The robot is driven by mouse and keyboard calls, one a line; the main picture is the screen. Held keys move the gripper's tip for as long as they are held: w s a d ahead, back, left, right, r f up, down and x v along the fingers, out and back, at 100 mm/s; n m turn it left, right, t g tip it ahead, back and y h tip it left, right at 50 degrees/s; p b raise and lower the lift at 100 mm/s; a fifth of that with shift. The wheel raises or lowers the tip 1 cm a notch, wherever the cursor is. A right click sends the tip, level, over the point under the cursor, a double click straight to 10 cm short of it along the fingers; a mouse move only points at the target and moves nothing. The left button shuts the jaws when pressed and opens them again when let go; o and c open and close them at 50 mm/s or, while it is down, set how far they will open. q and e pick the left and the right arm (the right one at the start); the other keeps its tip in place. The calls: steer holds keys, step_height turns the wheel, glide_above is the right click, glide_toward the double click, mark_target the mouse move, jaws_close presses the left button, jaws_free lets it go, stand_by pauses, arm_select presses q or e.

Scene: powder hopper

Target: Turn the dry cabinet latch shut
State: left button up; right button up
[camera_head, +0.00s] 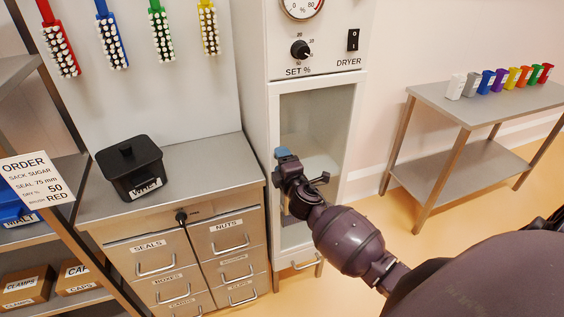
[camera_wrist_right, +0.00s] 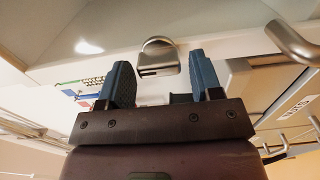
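The dry cabinet (camera_head: 255,93) is the tall white unit with a framed glass door (camera_head: 320,108) in the middle of the head view. The door appears closed. The latch (camera_wrist_right: 158,58) shows in the right wrist view as a small rounded metal piece with a dark slot, on the pale frame. My right gripper (camera_head: 285,156) is at the left edge of the door and hides the latch in the head view. In the right wrist view its blue fingers (camera_wrist_right: 160,82) are apart, with the latch beyond and between them, apparently not gripped. My left gripper is not in view.
A steel drawer unit (camera_head: 200,155) with a black lidded bin (camera_head: 130,170) stands left of the cabinet. A metal handle (camera_wrist_right: 292,42) shows near the gripper in the wrist view. A steel table (camera_head: 440,100) with colored cups stands at right. Floor between is clear.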

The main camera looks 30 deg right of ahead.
steer(key=shift+o, duration=0.6)
steer(key=v, duration=1.1)
steer(key=shift+w, duration=0.1)
steer(key=s+a+f+m+g+y, duration=0.2)
steer(key=s+a+f+m+g, duration=0.1)
steer(key=s+f+m, duration=0.4)
steer(key=s+a+f+m+g+y, duration=0.1)
steer(key=s+a+f+m+g, duration=0.2)
steer(key=s+f+m, duration=0.4)
steer(key=s+a+f, duration=0.1)
steer(key=s+f, duration=0.1)
steer(key=s, duration=0.2)
steer(key=shift+s+a+f+y, duration=0.25)
steer(key=shift+s+y, duration=0.05)
steer(key=shift+y, duration=0.1)
